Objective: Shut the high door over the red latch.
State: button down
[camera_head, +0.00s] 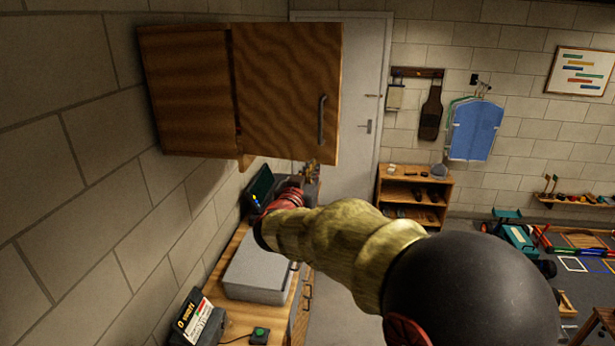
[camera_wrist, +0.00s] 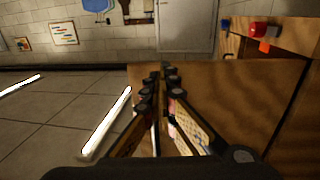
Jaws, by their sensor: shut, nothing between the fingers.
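The high door (camera_head: 285,95) is a wood-grained panel with a dark handle (camera_head: 322,120). It stands open, jutting out from the wooden wall cabinet (camera_head: 187,85). In the wrist view, which looks inverted, a wood panel that looks like the door (camera_wrist: 225,95) fills the middle and right. A red part, apparently the latch (camera_wrist: 258,30), shows beyond it on a wooden ledge; the door seems to hide it in the head view. My gripper (camera_head: 312,168) is shut and empty, close by the door's lower edge; its fingers (camera_wrist: 162,72) show against the panel. I cannot tell whether they touch it.
A worktop below holds a grey case (camera_head: 258,272) and a dark screen (camera_head: 261,187). A grey room door (camera_head: 350,160) and a small shoe shelf (camera_head: 415,178) stand behind. The room to the right of the cabinet door is clear at its height.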

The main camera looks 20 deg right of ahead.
jog(key=shift+x, duration=1.2)
jog(key=shift+d, duration=0.1)
